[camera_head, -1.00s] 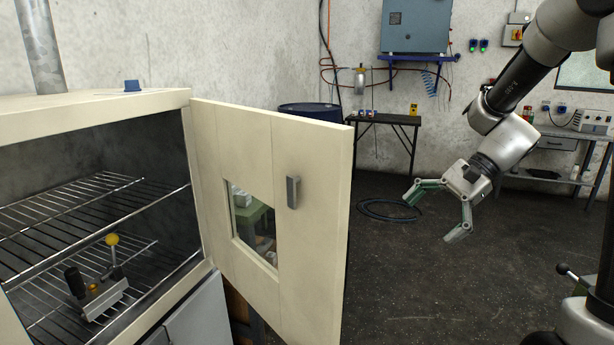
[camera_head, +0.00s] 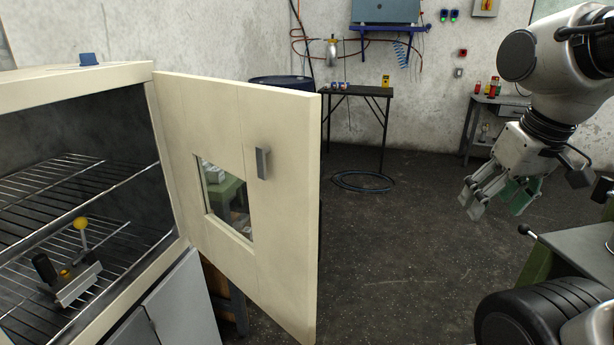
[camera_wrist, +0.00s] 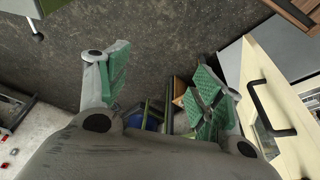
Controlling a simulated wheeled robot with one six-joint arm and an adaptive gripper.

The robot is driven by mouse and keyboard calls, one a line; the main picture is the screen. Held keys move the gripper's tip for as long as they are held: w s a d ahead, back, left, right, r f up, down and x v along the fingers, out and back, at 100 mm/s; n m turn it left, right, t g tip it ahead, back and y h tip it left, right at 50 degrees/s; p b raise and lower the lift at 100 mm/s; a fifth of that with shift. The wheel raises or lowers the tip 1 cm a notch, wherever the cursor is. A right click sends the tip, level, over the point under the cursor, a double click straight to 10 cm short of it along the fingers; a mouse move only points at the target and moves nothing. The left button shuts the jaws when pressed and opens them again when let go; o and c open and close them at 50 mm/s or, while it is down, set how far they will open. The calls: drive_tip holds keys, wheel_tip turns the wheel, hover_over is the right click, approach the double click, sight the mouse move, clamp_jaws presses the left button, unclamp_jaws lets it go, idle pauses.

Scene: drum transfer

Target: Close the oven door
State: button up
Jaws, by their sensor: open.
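The oven door (camera_head: 285,235) is cream, with a small window and a grey handle (camera_head: 263,163), and it stands swung wide open. The oven body (camera_head: 85,85) is at the left, its inside exposed with wire racks. My gripper (camera_head: 490,200) is open and empty at the right, well apart from the door, with its fingers pointing down and left. In the wrist view my gripper (camera_wrist: 160,85) has its green-padded fingers spread, and the door (camera_wrist: 280,85) with its dark handle (camera_wrist: 270,108) shows at the right, beyond the right finger.
A device with a yellow knob (camera_head: 80,262) sits on the lower oven rack (camera_head: 110,232). A black table (camera_head: 357,90), a blue drum (camera_head: 283,82) and a coiled hose (camera_head: 362,181) are at the back. The dark floor (camera_head: 400,265) between door and gripper is clear.

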drive_tip(key=w+a+g, duration=0.1)
drive_tip(key=w+a, duration=0.2)
drive_tip(key=w+a+n, duration=0.1)
drive_tip(key=w+a, duration=0.2)
drive_tip(key=w+a+g, duration=0.1)
drive_tip(key=w+a, duration=0.1)
drive_tip(key=a, duration=0.1)
drive_tip(key=shift+w+f+g+y, duration=0.3)
drive_tip(key=shift+w+f, duration=0.05)
drive_tip(key=shift+w, duration=0.05)
drive_tip(key=c, duration=1)
drive_tip(key=shift+m+g, duration=0.6)
drive_tip(key=shift+g, duration=0.1)
drive_tip(key=w+a, duration=0.1)
drive_tip(key=a, duration=0.1)
drive_tip(key=w+a, duration=0.1)
drive_tip(key=a, duration=0.1)
drive_tip(key=w+a, duration=0.2)
drive_tip(key=shift+w+a+f, duration=0.1)
drive_tip(key=shift+a+f, duration=0.15)
drive_tip(key=shift+a, duration=0.05)
clamp_jaws()
drive_tip(key=w+a+r+m+g, duration=0.2)
drive_tip(key=w+a+r+m, duration=0.1)
drive_tip(key=a+m, duration=0.45)
drive_tip(key=s+a+f, duration=0.3)
drive_tip(key=s+f, duration=0.2)
drive_tip(key=f, duration=0.5)
drive_tip(key=shift+a+y, duration=0.15)
drive_tip(key=shift+y, duration=0.25)
